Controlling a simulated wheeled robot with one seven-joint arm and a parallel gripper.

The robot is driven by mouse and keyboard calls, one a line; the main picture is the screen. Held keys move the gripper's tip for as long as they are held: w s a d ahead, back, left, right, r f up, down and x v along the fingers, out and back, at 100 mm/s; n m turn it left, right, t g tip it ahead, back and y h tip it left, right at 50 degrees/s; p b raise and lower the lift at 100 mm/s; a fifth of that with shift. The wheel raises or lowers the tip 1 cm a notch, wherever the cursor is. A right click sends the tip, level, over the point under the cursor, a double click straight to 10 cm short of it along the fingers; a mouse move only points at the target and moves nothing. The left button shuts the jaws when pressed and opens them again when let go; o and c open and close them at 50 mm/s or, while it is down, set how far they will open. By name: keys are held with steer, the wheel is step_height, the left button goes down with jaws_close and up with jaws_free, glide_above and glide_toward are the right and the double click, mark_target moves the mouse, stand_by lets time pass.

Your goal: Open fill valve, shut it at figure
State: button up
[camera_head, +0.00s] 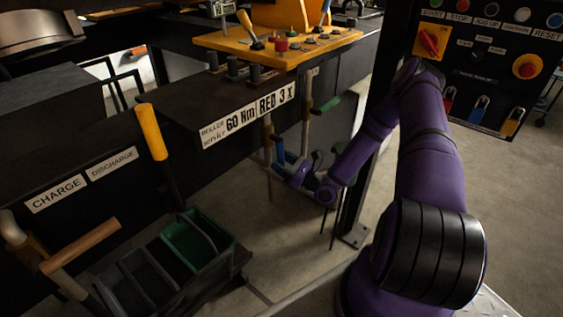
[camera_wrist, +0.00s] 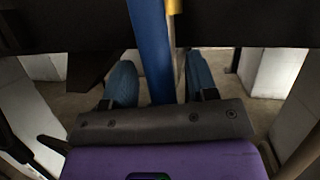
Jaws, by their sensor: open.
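My gripper (camera_head: 284,166) is low under the edge of the black bench, at the end of my purple arm. In the wrist view my gripper (camera_wrist: 164,84) has its two blue textured fingers apart, with a flat blue lever (camera_wrist: 149,40) running up between them. I see no clear contact on either finger. In the head view the blue lever (camera_head: 280,150) shows beside a vertical pipe (camera_head: 267,145) with a brass-coloured fitting. A second pipe (camera_head: 306,125) to its right carries a green lever (camera_head: 326,106). No fill label or figure readout is legible, so I cannot tell which valve is fill.
An orange tool board (camera_head: 290,52) lies above. A control panel (camera_head: 490,65) stands at right. A green bin (camera_head: 190,245) and a yellow-handled lever (camera_head: 152,132) are at left. A dark post (camera_head: 372,150) stands behind my arm.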

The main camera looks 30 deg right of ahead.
steer(key=v, duration=1)
steer(key=shift+s+d, duration=0.2)
steer(key=shift+s, duration=0.05)
